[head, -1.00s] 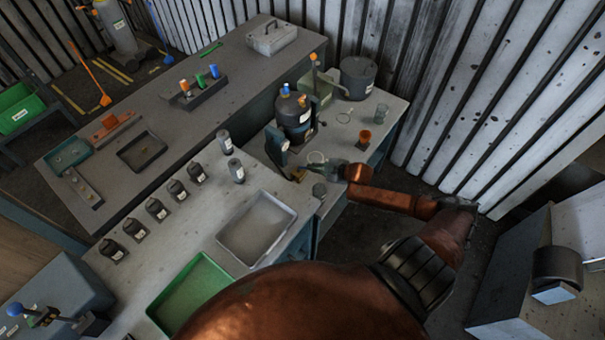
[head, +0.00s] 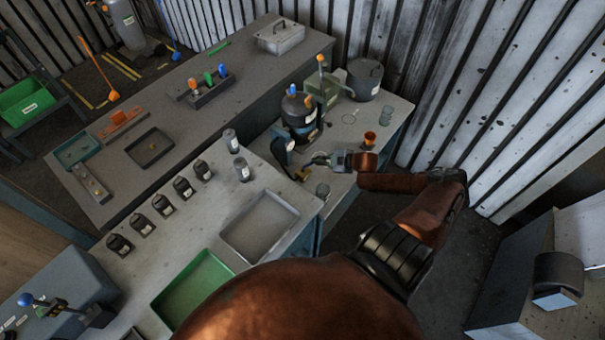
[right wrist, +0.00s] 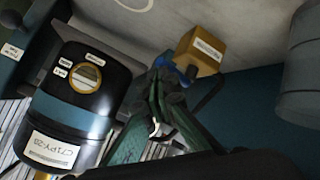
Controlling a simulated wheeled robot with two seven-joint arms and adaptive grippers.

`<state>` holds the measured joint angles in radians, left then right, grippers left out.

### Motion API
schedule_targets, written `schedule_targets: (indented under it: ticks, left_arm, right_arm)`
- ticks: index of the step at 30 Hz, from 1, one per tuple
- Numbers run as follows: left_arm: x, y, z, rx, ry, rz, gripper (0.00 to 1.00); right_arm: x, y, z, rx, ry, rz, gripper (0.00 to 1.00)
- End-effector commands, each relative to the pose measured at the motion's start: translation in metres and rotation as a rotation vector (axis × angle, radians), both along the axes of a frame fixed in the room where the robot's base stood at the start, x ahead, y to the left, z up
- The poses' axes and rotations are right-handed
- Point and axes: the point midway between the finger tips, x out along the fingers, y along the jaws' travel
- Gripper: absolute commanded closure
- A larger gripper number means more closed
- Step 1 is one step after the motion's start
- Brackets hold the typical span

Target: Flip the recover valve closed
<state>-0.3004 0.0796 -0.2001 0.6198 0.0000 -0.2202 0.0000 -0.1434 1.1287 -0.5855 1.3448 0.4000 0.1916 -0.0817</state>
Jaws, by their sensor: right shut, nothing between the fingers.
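My right gripper (head: 318,160) reaches over the small side table. Its green fingers (right wrist: 158,78) are shut and empty in the right wrist view. The fingertips are close to a blue part (right wrist: 165,62) beside a yellow labelled block (right wrist: 198,58); I cannot tell whether they touch. The block also shows in the head view (head: 303,174). A dark tank (head: 300,112) with a blue band and a round sight window (right wrist: 86,78) stands beside the fingers.
Grey bottles (head: 243,171) and a grey tray (head: 259,225) are on the front bench. A corrugated wall (head: 460,100) stands behind.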

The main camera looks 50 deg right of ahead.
Motion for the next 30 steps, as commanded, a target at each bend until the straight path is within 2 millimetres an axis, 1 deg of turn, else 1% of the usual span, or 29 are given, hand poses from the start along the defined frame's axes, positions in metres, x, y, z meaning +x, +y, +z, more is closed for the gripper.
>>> schedule_targets:
  ticks: [3,10,23,30]
  left_arm:
    - [0.000,0.000,0.000,0.000,0.000,0.000,0.60]
    - [0.001,0.000,0.000,0.000,-0.001,0.000,0.60]
    - [0.002,0.000,0.012,-0.001,-0.004,0.000,0.60]
    - [0.002,0.000,0.012,-0.001,-0.004,0.000,0.60]
  right_arm:
    - [0.001,-0.008,0.000,-0.001,-0.001,-0.009,1.00]
    - [0.001,-0.005,0.000,0.000,-0.001,-0.006,1.00]
    - [0.005,0.010,0.001,0.001,-0.003,-0.006,1.00]
    - [0.005,0.011,0.000,0.000,-0.001,-0.005,1.00]
